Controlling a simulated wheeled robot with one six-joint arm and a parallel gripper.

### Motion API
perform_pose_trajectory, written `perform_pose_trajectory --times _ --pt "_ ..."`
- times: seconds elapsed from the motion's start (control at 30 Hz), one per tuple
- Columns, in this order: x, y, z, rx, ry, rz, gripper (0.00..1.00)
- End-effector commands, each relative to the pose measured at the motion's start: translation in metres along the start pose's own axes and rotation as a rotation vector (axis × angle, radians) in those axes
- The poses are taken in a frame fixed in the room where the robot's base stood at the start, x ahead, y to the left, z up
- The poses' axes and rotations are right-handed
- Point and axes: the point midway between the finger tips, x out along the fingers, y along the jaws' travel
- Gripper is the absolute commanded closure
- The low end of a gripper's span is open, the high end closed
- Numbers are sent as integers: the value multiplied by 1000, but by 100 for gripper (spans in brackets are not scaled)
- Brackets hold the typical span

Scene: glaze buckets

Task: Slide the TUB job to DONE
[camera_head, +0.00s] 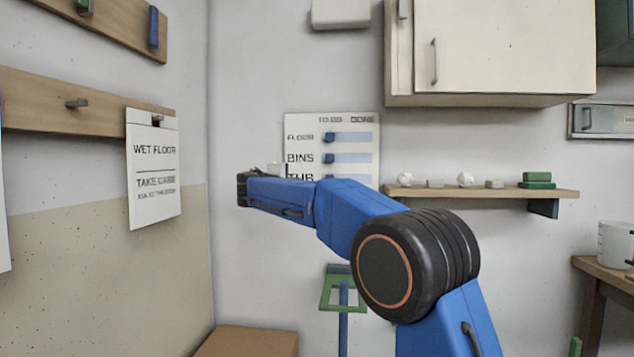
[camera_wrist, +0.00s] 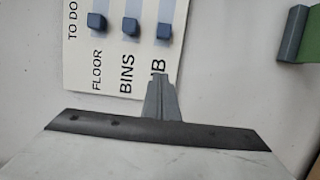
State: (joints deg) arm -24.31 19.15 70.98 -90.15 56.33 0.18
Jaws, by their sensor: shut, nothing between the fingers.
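The white job board (camera_head: 305,125) hangs on the back wall, with TO DO and DONE headings and rows FLOOR, BINS and TUB. It also shows turned sideways in the wrist view (camera_wrist: 110,75). The TUB slider knob (camera_wrist: 164,32) is a dark blue block at the TO DO end of its pale blue track; the FLOOR and BINS knobs sit at the same end. My gripper (camera_wrist: 160,80) is shut and empty. In the wrist view its tips overlap part of the TUB label, just below the knob in the picture.
A green-topped tool with a blue handle (camera_head: 343,308) stands below the board. A shelf (camera_head: 480,192) with small items is at the right, under a white cabinet (camera_head: 490,50). A WET FLOOR sign (camera_head: 153,195) hangs on the left wall. A brown box (camera_head: 245,343) is below.

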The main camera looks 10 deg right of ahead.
Motion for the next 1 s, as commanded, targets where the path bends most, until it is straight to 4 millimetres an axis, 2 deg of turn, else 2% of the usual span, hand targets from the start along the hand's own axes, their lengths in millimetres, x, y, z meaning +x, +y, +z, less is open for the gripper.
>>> perform_pose_trajectory --times 0.17,0.6,0.87,1.0 --pt "7 0 0 0 -1 -1 100" --pt "72 -1 0 0 -1 -1 100" --pt "101 -1 1 1 -1 -1 100" --pt "104 0 15 0 -2 -1 100"
